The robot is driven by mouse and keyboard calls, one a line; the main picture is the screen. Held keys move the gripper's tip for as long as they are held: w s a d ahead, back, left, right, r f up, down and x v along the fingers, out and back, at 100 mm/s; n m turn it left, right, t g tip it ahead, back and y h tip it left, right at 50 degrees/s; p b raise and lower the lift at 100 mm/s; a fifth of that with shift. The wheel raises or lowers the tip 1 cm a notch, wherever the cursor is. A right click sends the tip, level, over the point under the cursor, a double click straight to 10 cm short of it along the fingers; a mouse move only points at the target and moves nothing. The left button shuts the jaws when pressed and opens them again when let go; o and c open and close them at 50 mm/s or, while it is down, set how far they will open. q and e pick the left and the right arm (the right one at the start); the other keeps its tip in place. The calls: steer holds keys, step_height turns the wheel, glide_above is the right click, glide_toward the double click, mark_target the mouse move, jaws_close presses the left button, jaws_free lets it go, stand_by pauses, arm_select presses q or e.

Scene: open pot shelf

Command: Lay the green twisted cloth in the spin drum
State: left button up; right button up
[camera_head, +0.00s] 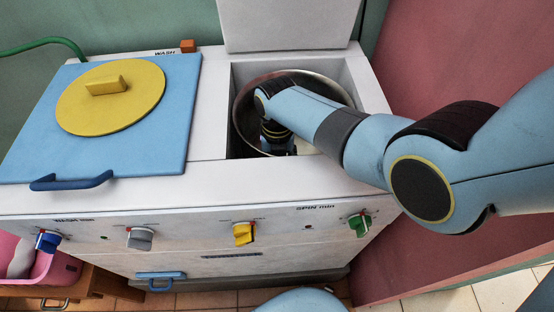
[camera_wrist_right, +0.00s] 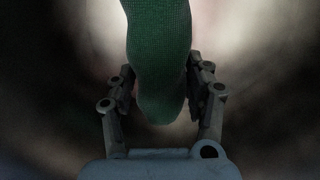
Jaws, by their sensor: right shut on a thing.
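The green twisted cloth (camera_wrist_right: 160,60) is between the fingers of my right gripper (camera_wrist_right: 160,95) in the right wrist view, and the fingers press on it from both sides. In the head view my right arm reaches down into the round metal spin drum (camera_head: 243,107) at the right of the machine. My right gripper (camera_head: 278,147) is inside the drum there, mostly hidden by the arm, and the cloth is hidden. Whether the cloth touches the drum floor cannot be told. My left gripper is not in view.
The spin lid (camera_head: 288,22) stands open behind the drum. A blue wash lid (camera_head: 150,140) with a yellow round cover (camera_head: 110,105) is shut at left. Knobs line the front panel, including a green one (camera_head: 359,224). A pink tub (camera_head: 62,268) stands at lower left.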

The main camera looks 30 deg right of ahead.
steer(key=shift+f, duration=0.15)
steer(key=o, duration=1.4)
